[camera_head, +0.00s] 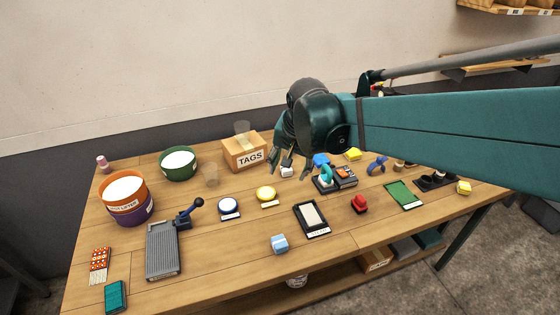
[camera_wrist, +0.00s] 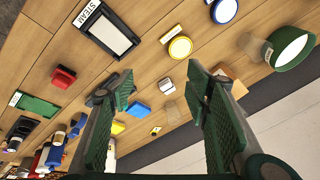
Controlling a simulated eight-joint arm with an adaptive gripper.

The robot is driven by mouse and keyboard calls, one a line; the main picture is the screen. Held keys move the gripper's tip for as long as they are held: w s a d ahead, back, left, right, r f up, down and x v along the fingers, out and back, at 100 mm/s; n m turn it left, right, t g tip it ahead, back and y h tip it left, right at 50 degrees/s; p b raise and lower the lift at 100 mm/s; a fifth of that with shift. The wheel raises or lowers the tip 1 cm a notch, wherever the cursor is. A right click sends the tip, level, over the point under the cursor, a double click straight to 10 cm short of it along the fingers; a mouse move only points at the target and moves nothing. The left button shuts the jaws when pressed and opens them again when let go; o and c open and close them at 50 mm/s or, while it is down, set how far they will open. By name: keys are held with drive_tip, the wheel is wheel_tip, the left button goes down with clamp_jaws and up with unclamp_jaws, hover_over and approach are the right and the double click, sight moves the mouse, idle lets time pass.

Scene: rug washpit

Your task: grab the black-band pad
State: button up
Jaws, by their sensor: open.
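A small white block (camera_wrist: 166,87) with a dark strip across it looks like the black-band pad, though it is too small to be sure. In the wrist view it lies between my open fingertips (camera_wrist: 163,82). In the head view the white block (camera_head: 287,172) is on the table just below my gripper (camera_head: 291,165), partly covered by the fingers. My gripper is open and empty, pointing down above the table. I cannot tell the exact gap between fingertips and block.
The TAGS box (camera_head: 244,152) stands close on the left. A blue block (camera_head: 321,160) and a yellow block (camera_head: 353,154) lie to the right, near a teal-handled item (camera_head: 326,179). A black-framed white plate (camera_head: 312,218) and a light-blue block (camera_head: 279,244) lie nearer the front.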

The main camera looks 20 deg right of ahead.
drive_tip(key=w+d+f+m+g+p, duration=0.25)
drive_tip(key=w+m+p, duration=0.25)
drive_tip(key=w, duration=0.7)
drive_tip(key=m+g+p, duration=0.1)
drive_tip(key=m+p, duration=0.4)
hover_over(286, 170)
drive_tip(key=w, duration=0.1)
wheel_tip(286, 170, down, 8)
drive_tip(key=shift+d+f, duration=0.1)
drive_tip(key=shift+f, duration=0.05)
drive_tip(key=shift+w+d+f+m+g, duration=0.1)
drive_tip(key=shift+w+f+m+g, duration=0.15)
drive_tip(key=shift+f+m, duration=0.2)
drive_tip(key=shift+f, duration=1.3)
drive_tip(key=shift+d+f, duration=0.15)
drive_tip(key=shift+f, duration=2.45)
drive_tip(key=shift+c, duration=0.4)
